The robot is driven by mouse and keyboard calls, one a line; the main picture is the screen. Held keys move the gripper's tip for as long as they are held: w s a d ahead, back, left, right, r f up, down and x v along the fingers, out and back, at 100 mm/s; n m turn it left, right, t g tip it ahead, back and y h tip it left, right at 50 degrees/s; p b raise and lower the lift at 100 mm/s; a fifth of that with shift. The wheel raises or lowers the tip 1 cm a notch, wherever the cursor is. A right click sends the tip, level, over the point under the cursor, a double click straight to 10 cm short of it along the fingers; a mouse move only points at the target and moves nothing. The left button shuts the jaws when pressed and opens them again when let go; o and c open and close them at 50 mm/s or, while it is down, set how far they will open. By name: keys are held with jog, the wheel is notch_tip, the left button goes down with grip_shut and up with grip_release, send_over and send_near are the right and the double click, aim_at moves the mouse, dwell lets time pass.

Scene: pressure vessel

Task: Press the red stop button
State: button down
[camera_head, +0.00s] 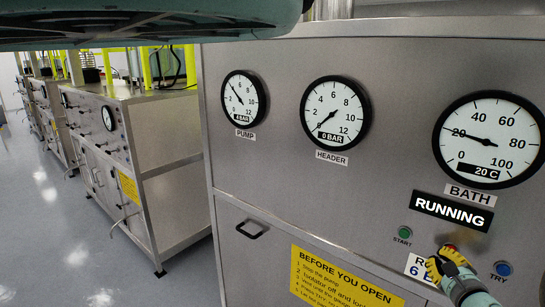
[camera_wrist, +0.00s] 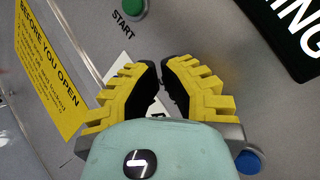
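The red stop button is not clearly visible in either view; my gripper covers the panel between the green START button (camera_head: 404,232) and the blue TRY button (camera_head: 501,268). My gripper (camera_head: 448,250) is at the front of the panel there, below the lit RUNNING sign (camera_head: 452,211). In the wrist view my gripper (camera_wrist: 161,68) has its yellow-and-black fingers brought together at the tips, with nothing seen held. The START button (camera_wrist: 133,9) shows above the fingers and the blue button (camera_wrist: 249,161) at lower right. Contact with the panel cannot be told.
A white label (camera_head: 420,268) is partly hidden beside my gripper. PUMP (camera_head: 243,98), HEADER (camera_head: 335,110) and BATH (camera_head: 489,139) gauges are above on the steel panel. A yellow notice (camera_head: 340,280) is at lower left. Open floor (camera_head: 70,240) lies left.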

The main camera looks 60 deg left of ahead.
dwell(0.4)
jog(key=shift+w+a+b, duration=0.15)
jog(key=shift+w+b, duration=0.3)
jog(key=shift+s, duration=0.45)
jog(key=s+d+p, duration=0.1)
jog(key=s+p, duration=0.1)
jog(key=s, duration=0.3)
jog(key=shift+s+d, duration=0.4)
dwell(0.7)
